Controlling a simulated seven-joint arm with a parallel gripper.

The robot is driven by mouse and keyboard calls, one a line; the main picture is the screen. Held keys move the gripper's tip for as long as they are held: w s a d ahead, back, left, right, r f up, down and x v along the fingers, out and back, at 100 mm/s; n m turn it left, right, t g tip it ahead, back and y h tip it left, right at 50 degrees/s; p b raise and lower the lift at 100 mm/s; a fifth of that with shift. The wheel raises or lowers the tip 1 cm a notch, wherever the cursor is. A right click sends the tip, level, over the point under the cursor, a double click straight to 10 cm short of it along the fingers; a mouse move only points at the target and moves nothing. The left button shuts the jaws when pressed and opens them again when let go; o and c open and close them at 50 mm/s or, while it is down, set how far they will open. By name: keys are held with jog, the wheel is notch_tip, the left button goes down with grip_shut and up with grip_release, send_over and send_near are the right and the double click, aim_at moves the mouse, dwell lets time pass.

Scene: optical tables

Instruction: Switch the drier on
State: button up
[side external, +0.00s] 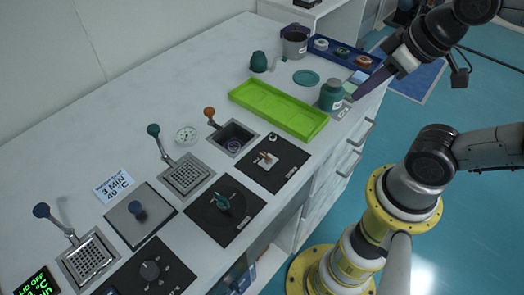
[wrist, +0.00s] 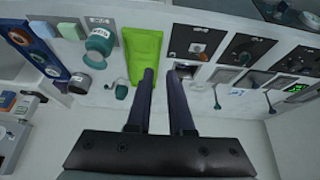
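No label that I can read names the drier. A black panel (side external: 282,169) carries a small orange-handled switch (side external: 266,158); the switch also shows in the wrist view (wrist: 195,48). Beside it, another black panel (side external: 210,224) has a teal knob (side external: 223,202). A third panel, with a black dial (side external: 150,270), is at the lower left. Levers with orange (side external: 209,112), teal (side external: 153,129) and blue (side external: 41,210) balls stand behind. My gripper (side external: 352,97) is at the bench's right end in the side view. In the wrist view its fingers (wrist: 161,76) are apart and empty.
A lime tray (side external: 235,95), a teal bottle (side external: 332,95) and a blue tray (side external: 368,66) are at the bench's right end. A sign (side external: 115,185) reads 3 MIN, 40 °C. A green-lit display (side external: 38,284) is at the lower left. The back-left bench surface is clear.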

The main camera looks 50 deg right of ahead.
jog(key=shift+o, duration=1.2)
jog(key=shift+n, duration=0.5)
jog(key=shift+o, duration=1.1)
jog(key=shift+r+n, duration=0.3)
jog(key=shift+n, duration=0.3)
jog(key=shift+o, duration=0.5)
jog(key=w+r+n, duration=0.1)
jog(key=n, duration=0.1)
jog(key=w+a+n, duration=0.1)
jog(key=n, duration=0.1)
jog(key=w+r+n+g, duration=0.1)
jog(key=w, duration=0.1)
jog(key=shift+a+r+n, duration=0.2)
jog(key=shift+r+n, duration=0.1)
jog(key=shift+n, duration=0.1)
jog(key=n+g, duration=0.5)
jog(key=n, duration=0.5)
send_over(265, 156)
notch_tip(265, 156, down, 6)
jog(key=f, duration=1.4)
jog(key=shift+w+d, duration=0.15)
jog(key=shift+w, duration=0.2)
jog(key=shift+c, duration=0.2)
jog(key=shift+r, duration=0.1)
grip_shut()
